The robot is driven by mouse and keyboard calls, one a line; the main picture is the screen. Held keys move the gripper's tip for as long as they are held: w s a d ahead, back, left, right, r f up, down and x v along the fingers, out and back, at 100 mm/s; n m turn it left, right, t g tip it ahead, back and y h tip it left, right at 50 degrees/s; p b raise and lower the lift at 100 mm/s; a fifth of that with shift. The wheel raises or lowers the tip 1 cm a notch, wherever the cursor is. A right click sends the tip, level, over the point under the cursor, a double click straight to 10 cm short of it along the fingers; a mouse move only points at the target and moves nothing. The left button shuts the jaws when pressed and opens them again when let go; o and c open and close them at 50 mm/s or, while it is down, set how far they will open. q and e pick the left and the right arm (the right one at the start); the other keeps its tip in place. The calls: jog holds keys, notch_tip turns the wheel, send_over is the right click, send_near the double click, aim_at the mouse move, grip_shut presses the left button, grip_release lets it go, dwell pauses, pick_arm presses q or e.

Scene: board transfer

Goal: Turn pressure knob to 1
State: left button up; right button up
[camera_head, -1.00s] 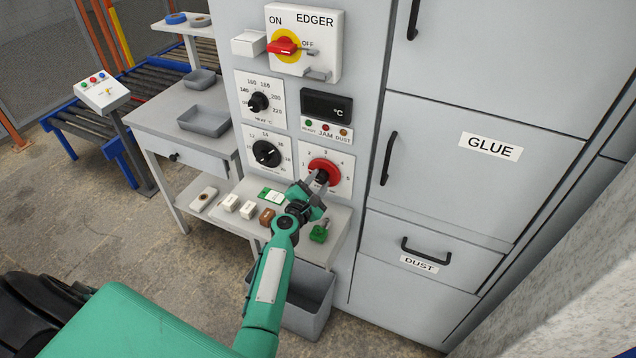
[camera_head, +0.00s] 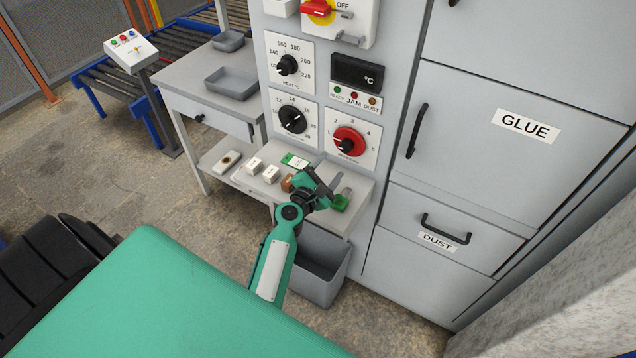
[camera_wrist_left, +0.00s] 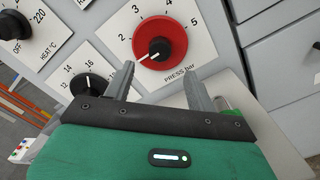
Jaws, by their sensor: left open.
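The pressure knob (camera_head: 348,142) is a red dial with a black pointer on a white plate marked 1 to 5, low on the grey machine. It also shows in the left wrist view (camera_wrist_left: 172,38). Its white pointer mark faces lower left, towards the low end of the scale; the figure 1 is not clear in the wrist view. My left gripper (camera_head: 330,176) is open and empty, below and in front of the knob, apart from it. In the left wrist view its two fingers (camera_wrist_left: 160,76) stand apart below the dial. My right gripper is not in view.
Two black dials (camera_head: 293,119) sit left of the knob. A grey bin (camera_head: 318,268) stands under the shelf.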

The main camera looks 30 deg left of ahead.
pick_arm(q)
jog(key=s+b, duration=0.1)
jog(key=s, duration=0.5)
jog(key=shift+w, duration=0.1)
dwell(0.3)
